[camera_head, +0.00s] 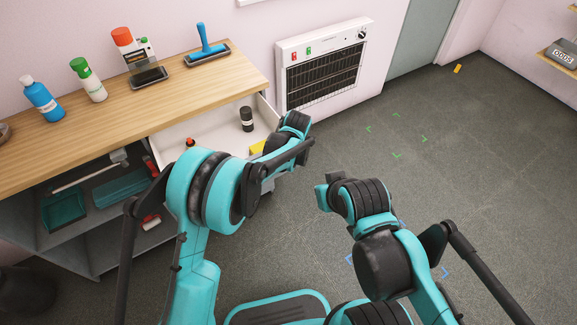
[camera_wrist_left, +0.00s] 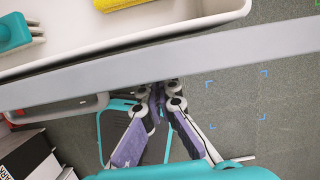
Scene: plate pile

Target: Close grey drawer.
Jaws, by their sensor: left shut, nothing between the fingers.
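The grey drawer (camera_head: 211,126) stands pulled out from under the wooden counter in the head view, its white inside showing. In the left wrist view its grey front (camera_wrist_left: 225,50) crosses the picture slantwise. My left gripper (camera_wrist_left: 159,88) is shut and empty, its fingertips close to the lower edge of that front; I cannot tell whether they touch it. In the head view my left arm covers part of the drawer and hides the gripper. My right arm is at the middle right, away from the drawer, and its fingers do not show.
The drawer holds a dark bottle (camera_head: 247,119) and a yellow sponge (camera_wrist_left: 118,3). Bottles and a blue-handled tool (camera_head: 207,50) stand on the counter (camera_head: 190,88). A white heater (camera_head: 322,65) hangs on the wall.

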